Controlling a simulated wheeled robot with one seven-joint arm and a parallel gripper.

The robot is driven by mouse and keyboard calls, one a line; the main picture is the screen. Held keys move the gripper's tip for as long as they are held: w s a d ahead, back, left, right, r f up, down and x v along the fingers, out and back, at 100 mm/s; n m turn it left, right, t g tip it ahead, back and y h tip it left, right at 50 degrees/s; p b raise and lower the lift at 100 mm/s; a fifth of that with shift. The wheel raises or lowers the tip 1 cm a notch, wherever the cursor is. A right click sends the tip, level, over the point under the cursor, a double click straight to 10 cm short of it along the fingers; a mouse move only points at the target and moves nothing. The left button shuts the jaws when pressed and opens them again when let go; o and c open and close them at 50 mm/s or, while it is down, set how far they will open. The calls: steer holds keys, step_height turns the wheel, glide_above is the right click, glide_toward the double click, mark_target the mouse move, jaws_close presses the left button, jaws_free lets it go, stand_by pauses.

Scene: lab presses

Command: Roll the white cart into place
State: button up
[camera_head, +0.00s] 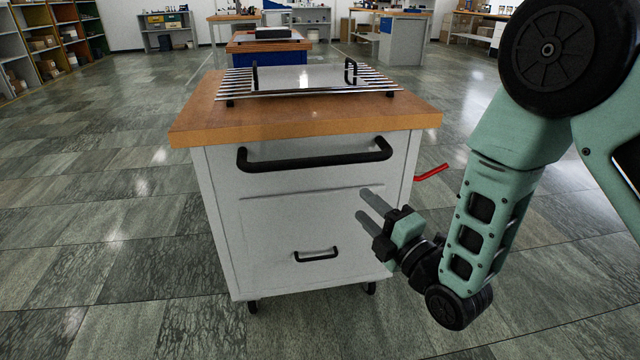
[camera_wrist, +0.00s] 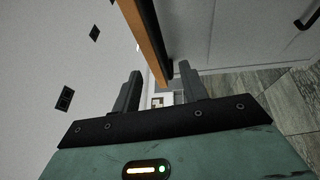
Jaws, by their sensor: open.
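The white cart (camera_head: 285,225) stands upright on small black casters in the middle of the head view. It has a wooden top (camera_head: 300,124) and a long black bar handle (camera_head: 315,157) across its upper front. My gripper (camera_head: 363,203) is open and empty, low and right of the handle's middle, in front of the cart's face. In the wrist view, the cart's white front (camera_wrist: 215,35), the wooden edge (camera_wrist: 143,35) and a black bar lie just beyond my fingers (camera_wrist: 160,80). I see no contact with the handle.
A metal rack with a flat plate (camera_head: 300,78) lies on the cart top. A red lever (camera_head: 432,172) sticks out at the cart's right side. A smaller drawer handle (camera_head: 316,254) is lower down. A blue bench (camera_head: 268,48) stands behind. Floor on the left is clear.

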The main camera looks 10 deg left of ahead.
mark_target(323, 165)
steer(key=shift+n, duration=0.4)
steer(key=b+x, duration=0.1)
steer(key=x, duration=1.6)
steer(key=shift+r+b, duration=0.2)
steer(key=shift+b, duration=0.15)
jaws_close()
